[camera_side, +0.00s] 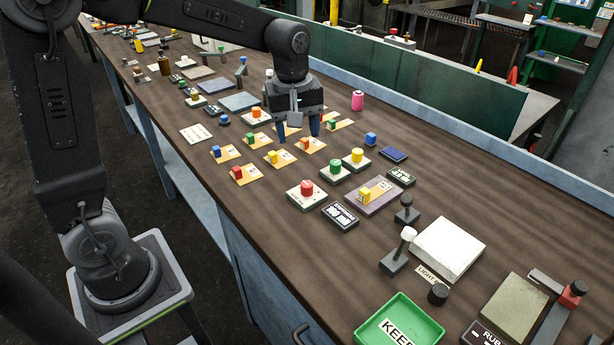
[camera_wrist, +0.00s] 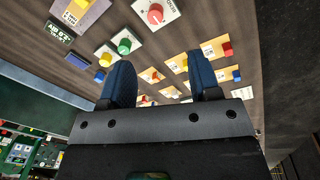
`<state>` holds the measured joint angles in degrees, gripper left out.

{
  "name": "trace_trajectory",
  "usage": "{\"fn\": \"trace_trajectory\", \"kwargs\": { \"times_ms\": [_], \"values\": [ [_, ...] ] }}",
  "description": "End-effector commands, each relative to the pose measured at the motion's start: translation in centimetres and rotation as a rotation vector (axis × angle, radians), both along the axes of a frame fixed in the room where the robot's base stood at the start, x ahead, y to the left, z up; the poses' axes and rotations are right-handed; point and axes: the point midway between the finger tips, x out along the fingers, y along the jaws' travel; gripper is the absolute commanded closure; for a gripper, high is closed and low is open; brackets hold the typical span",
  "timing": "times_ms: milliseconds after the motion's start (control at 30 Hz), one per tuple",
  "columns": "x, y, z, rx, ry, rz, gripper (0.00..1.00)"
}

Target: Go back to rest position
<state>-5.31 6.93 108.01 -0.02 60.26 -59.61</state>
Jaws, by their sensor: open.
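My gripper (camera_side: 300,125) hangs above the workbench (camera_side: 300,250) in the side view, pointing down over several coloured blocks on orange cards. Its two blue fingers (camera_wrist: 162,85) stand apart in the wrist view, with nothing held between them. The gripper is open. A green button (camera_side: 335,167), a yellow button (camera_side: 357,155) and a red button (camera_side: 307,188) sit on pale bases to the front right of the gripper. Some cards behind the fingers are partly hidden.
A green tray (camera_side: 432,331), a white block (camera_side: 447,249) and upright levers (camera_side: 398,251) occupy the near end. A green panel (camera_side: 440,82) runs behind the bench.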

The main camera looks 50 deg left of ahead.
Motion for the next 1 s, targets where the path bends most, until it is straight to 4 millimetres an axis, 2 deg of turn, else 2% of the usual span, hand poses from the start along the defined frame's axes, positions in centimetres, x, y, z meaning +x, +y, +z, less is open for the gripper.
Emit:
{"fn": "trace_trajectory", "kwargs": {
  "times_ms": [33, 200, 333, 500, 700, 1000],
  "values": [
    [-1.6, -0.5, 1.4, 0.011, -0.038, -0.085, 0.43],
    [-7.1, -1.8, 4.0, 0.072, -0.149, -0.404, 0.43],
    [-11.2, -2.5, 4.8, 0.138, -0.230, -0.643, 0.43],
    [-15.6, -3.2, 4.6, 0.234, -0.311, -0.907, 0.43],
    [-18.0, -3.5, 4.0, 0.306, -0.356, -1.072, 0.43],
    [-18.3, -3.6, 3.9, 0.318, -0.359, -1.098, 0.43]
  ]
}}
